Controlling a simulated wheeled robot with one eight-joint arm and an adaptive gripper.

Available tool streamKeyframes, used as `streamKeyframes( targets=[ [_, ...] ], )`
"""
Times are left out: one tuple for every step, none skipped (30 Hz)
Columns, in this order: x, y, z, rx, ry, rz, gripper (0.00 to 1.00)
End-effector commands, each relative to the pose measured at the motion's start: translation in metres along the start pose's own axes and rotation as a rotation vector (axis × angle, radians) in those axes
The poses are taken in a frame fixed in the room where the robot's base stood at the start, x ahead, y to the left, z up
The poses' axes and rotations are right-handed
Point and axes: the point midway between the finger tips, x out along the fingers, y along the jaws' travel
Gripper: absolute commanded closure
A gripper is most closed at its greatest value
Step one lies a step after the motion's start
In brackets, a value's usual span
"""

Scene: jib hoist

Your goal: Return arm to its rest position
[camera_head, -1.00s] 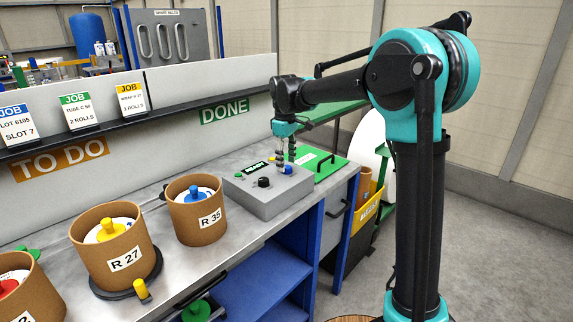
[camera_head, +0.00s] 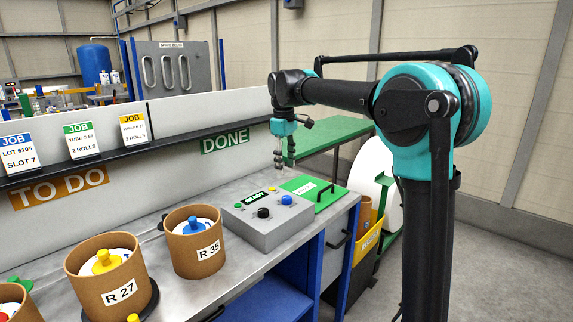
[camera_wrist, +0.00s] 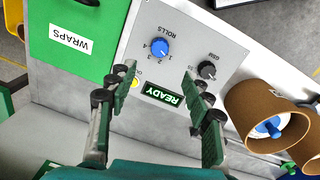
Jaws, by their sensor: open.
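My arm, teal and black, stands at the right of the head view. My gripper (camera_head: 283,152) points down above the grey control box and holds nothing. In the wrist view my gripper (camera_wrist: 160,90) has its two fingers spread apart, with the box panel showing between them. The grey control box (camera_head: 262,230) sits on the bench with a READY display (camera_head: 255,198), a black knob (camera_head: 264,212) and a blue knob (camera_head: 286,199). In the wrist view the blue knob (camera_wrist: 160,47) points near the 4 on the ROLLS dial. The fingers are clear of the panel.
A green WRAPS lid (camera_head: 318,192) lies beside the box. Cardboard tubs R 35 (camera_head: 195,249) and R 27 (camera_head: 110,285) stand on the bench to the left. Job cards (camera_head: 80,141) stand on the shelf behind. The air around my gripper is free.

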Motion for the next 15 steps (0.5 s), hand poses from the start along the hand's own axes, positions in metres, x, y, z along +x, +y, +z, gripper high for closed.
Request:
streamKeyframes(
  targets=[
    [0.002,0.001,0.003,0.008,0.002,0.001,0.49],
    [0.004,0.002,0.007,0.018,0.004,0.003,0.49],
    [0.009,0.003,0.014,0.04,0.009,0.006,0.49],
    [0.014,0.004,0.021,0.062,0.014,0.009,0.49],
    [0.02,0.005,0.031,0.089,0.02,0.013,0.49],
    [0.031,0.007,0.045,0.134,0.031,0.02,0.49],
    [0.04,0.007,0.059,0.173,0.04,0.025,0.49],
    [0.05,0.007,0.073,0.215,0.05,0.031,0.49],
    [0.064,0.006,0.094,0.276,0.066,0.04,0.49],
    [0.076,0.004,0.11,0.323,0.077,0.047,0.49],
    [0.087,0.002,0.126,0.371,0.09,0.054,0.49],
    [0.103,-0.003,0.147,0.433,0.106,0.062,0.49],
    [0.114,-0.007,0.163,0.481,0.119,0.069,0.49],
    [0.126,-0.013,0.179,0.528,0.131,0.075,0.49],
    [0.142,-0.021,0.2,0.59,0.148,0.084,0.49]
  ],
)
